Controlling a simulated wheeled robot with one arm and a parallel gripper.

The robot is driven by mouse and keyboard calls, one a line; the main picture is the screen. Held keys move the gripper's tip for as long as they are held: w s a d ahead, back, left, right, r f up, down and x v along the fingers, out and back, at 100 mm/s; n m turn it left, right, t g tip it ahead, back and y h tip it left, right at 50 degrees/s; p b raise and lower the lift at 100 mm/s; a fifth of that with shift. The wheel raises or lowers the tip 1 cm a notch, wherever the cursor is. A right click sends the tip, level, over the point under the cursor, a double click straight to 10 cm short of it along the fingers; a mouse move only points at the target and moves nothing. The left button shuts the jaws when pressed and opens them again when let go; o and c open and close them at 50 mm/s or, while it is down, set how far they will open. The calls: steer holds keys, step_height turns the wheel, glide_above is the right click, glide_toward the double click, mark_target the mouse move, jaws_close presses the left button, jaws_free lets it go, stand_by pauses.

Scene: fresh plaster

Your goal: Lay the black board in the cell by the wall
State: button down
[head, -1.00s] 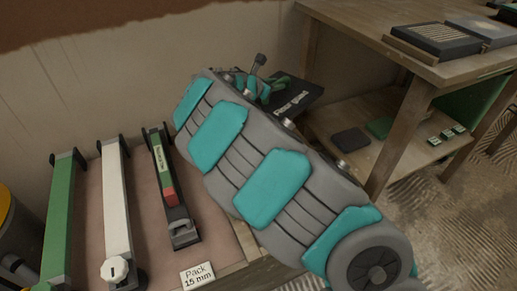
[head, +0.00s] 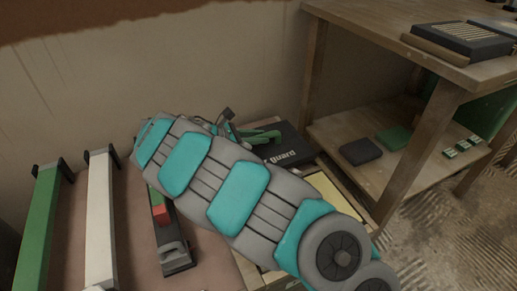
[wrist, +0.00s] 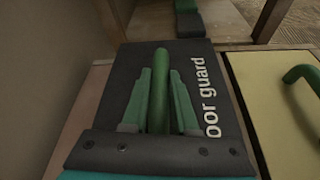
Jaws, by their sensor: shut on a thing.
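The black board (head: 291,157) has white lettering ending in "guard" and a green bar handle. My gripper (head: 262,135) is shut on that handle. In the wrist view, the green fingers (wrist: 160,100) lie on both sides of the handle, with the black board (wrist: 200,75) beneath. The board is close to the wall (head: 230,70), beside a yellow panel (head: 326,188). The cell by the wall is mostly hidden under the board. I cannot tell whether the board rests in it or hangs just above.
The yellow panel also shows in the wrist view (wrist: 270,100), with its own green handle (wrist: 300,75). A wooden table (head: 400,40) with a lower shelf (head: 400,165) stands at the right. Green (head: 38,225) and white (head: 101,220) bars lie at the left.

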mark_target(265, 146)
steer(key=shift+f, duration=1.95)
steer(key=c, duration=0.7)
jaws_free()
